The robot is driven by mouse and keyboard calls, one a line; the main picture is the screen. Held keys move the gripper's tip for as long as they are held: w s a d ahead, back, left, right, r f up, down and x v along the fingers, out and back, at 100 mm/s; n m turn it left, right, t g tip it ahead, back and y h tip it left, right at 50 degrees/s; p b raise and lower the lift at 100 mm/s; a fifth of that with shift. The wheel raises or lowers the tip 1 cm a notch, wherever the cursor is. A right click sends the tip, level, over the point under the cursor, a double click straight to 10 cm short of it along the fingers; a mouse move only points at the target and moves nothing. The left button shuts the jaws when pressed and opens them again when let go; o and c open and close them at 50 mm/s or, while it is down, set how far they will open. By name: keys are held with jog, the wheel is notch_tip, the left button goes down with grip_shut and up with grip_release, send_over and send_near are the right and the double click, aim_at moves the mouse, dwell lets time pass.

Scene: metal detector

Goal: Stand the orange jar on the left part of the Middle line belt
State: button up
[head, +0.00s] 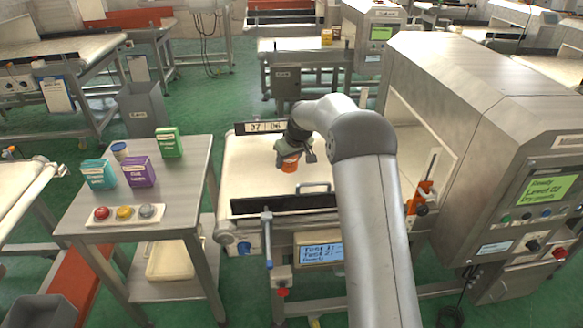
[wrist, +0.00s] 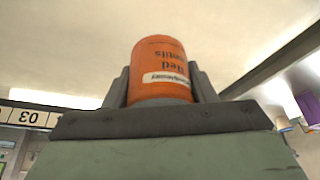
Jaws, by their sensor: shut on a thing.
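The orange jar (head: 290,163) is in my gripper (head: 289,152), over the left part of the cream belt (head: 247,163) in front of me. In the wrist view the orange jar (wrist: 160,72) sits between the two fingers of my gripper (wrist: 160,90), its label upside down in the picture. My gripper is shut on the jar. In the head view the jar looks upright, with its lower part showing below the fingers. I cannot tell whether its base touches the belt or hangs just above it.
A metal detector (head: 480,130) stands over the belt to the right. A side table (head: 180,190) with cartons and buttons is at left.

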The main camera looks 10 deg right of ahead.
aim_at(291, 178)
jog(key=w+f, duration=0.1)
jog(key=w+d+f, duration=0.1)
jog(key=shift+f, duration=1.7)
jog(key=shift+f, duration=0.1)
jog(key=shift+f, duration=0.15)
jog(key=o, duration=1)
